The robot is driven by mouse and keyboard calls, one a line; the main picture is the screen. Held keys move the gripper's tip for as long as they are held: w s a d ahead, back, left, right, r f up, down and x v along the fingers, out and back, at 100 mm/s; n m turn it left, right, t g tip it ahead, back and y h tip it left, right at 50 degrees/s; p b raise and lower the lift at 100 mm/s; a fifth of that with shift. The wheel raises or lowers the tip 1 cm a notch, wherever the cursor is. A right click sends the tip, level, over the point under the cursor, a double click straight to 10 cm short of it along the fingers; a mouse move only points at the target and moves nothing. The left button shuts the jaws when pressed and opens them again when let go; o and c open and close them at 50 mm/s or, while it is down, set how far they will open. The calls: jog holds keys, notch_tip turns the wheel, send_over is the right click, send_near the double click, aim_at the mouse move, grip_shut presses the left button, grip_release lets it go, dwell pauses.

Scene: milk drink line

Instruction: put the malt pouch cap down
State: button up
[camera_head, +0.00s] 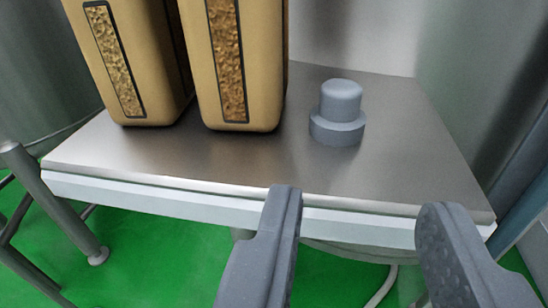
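The grey cap (339,112) stands upright on the metal table (400,172), to the right of two tan pouches. It has a wide base and a narrower rounded top. My gripper (360,205) is open and empty, with its two fingers apart in front of the table's front edge. The cap is beyond the fingertips and clear of both fingers. The nearer pouch (262,60) has a long window showing brown grains, and the other pouch (150,60) stands to its left. The tops of both pouches are out of view.
The table has a pale front edge (180,202) and grey legs. The green floor (150,255) shows below. A large metal cylinder stands behind at the left, and metal surfaces close off the back and right. Bare table top lies in front of the cap and to its right.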

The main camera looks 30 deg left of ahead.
aim_at(340, 105)
jog(key=b+x, duration=0.1)
jog(key=x, duration=0.6)
jog(key=shift+a+f, duration=0.1)
jog(key=shift+f, duration=0.05)
jog(key=shift+w+a, duration=0.15)
jog(key=shift+w, duration=0.45)
jog(key=shift+b+x, duration=0.7)
jog(key=shift+x, duration=1.8)
jog(key=shift+a, duration=0.2)
grip_shut()
jog(key=shift+r, duration=0.25)
